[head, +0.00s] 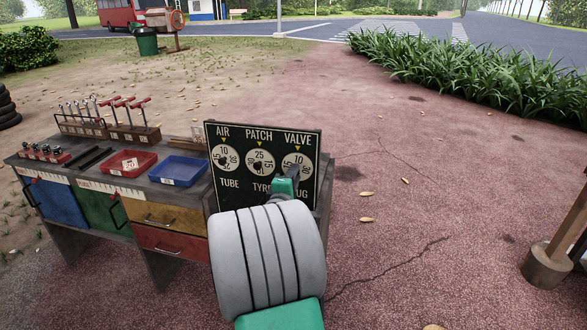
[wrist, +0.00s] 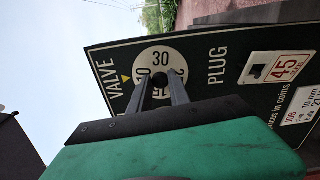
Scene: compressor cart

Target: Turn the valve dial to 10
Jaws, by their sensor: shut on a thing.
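The valve dial (head: 304,161) is the right-hand white round dial on the black panel, under the word VALVE and a small yellow triangle. Its 10 sits just below the triangle.
The panel (head: 240,187) also has an air dial (head: 233,159) with 10 at top and a patch dial (head: 261,151) with 25 at top. A red tray (head: 110,168), a blue tray (head: 190,163) and tool racks stand on the cart at left. Open paving lies right.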

